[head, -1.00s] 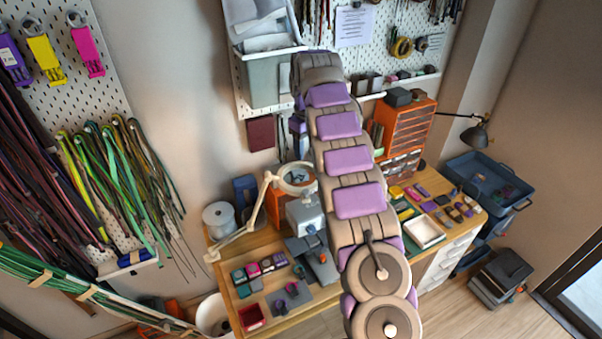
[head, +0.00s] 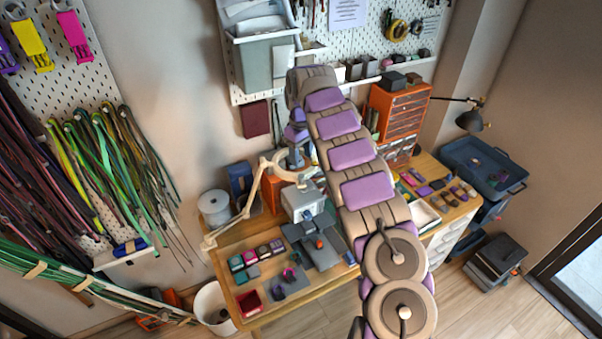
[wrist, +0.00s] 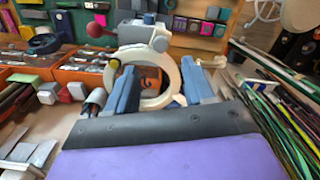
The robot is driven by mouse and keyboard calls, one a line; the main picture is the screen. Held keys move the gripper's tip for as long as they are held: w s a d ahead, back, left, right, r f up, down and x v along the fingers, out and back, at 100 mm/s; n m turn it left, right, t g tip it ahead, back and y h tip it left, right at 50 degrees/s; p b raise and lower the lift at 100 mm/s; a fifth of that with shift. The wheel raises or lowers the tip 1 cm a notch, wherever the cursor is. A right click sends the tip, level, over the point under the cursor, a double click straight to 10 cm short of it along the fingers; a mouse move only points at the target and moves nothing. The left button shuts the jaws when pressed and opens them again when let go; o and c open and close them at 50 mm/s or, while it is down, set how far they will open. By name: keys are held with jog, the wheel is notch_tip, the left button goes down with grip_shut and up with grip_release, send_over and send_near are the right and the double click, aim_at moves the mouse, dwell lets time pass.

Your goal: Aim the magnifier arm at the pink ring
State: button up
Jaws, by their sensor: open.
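The cream magnifier arm (head: 247,205) rises from the left of the workbench. Its round head (head: 268,164) is partly hidden behind my arm and gripper. In the wrist view the magnifier's cream ring (wrist: 178,82) is close ahead. My gripper (wrist: 160,82) is open, with its left finger over the ring's opening and its right finger just outside the right rim. I cannot tell whether they touch it. In the head view my gripper (head: 298,155) is at the magnifier head. A small magenta piece (head: 289,273) lies on a grey mat at the bench front; its ring shape is unclear.
A grey device (head: 302,200) and a dark stand (head: 318,247) stand below the magnifier. A white spool (head: 214,207) is at left. An orange drawer unit (head: 398,110) stands behind my arm. Cords hang on the left wall. A red tray (head: 249,302) is at the bench corner.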

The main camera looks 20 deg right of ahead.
aim_at(301, 175)
notch_tip(301, 175, down, 8)
jog(key=shift+f+p, duration=0.2)
jog(key=shift+p, duration=0.25)
jog(key=shift+c, duration=0.4)
grip_shut()
